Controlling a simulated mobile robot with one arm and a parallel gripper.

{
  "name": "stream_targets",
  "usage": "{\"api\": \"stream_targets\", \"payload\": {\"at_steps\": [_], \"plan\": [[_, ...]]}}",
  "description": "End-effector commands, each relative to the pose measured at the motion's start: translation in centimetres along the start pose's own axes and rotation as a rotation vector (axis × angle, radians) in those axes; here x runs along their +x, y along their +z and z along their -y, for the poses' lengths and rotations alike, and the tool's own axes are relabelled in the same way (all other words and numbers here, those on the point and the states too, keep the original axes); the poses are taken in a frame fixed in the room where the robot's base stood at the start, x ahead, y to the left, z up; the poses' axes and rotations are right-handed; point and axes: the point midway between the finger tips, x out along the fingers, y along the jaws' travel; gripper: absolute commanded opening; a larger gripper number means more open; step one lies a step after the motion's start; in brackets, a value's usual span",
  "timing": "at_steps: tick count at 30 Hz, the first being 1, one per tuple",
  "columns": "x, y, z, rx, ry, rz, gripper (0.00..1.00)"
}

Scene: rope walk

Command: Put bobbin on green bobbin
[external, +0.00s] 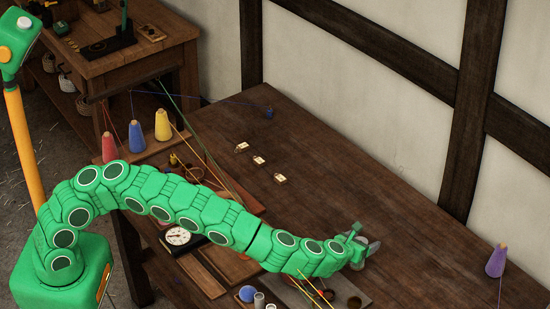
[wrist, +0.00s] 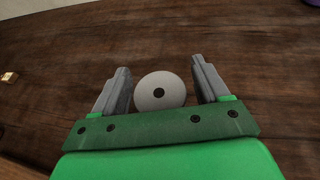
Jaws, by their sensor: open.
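A round grey bobbin end (wrist: 160,91) with a dark centre hole shows in the wrist view, between the jaws of my gripper (wrist: 159,66). The jaws stand apart, with a gap visible on each side of it. In the external view my gripper (external: 369,249) is low over the right part of the dark wooden table. A pale bit of something shows under the fingers there, mostly hidden by them. I cannot make out a green bobbin in either view; my green arm covers part of the table.
A purple cone of yarn (external: 497,262) stands at the right. Red (external: 109,148), blue (external: 137,137) and yellow (external: 162,126) cones stand at the left. A dial scale (external: 178,236) and a blue ball (external: 247,293) lie near the front edge. The table's middle back is mostly clear.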

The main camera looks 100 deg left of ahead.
Motion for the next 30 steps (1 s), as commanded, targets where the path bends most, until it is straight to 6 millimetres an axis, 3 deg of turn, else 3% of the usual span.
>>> {"api": "stream_targets", "payload": {"at_steps": [14, 30], "plan": [[-3.1, 0.1, 0.1, 0.002, -0.002, 0.001, 0.74], [-8.1, 0.3, 0.1, 0.002, -0.001, 0.003, 0.74]]}}
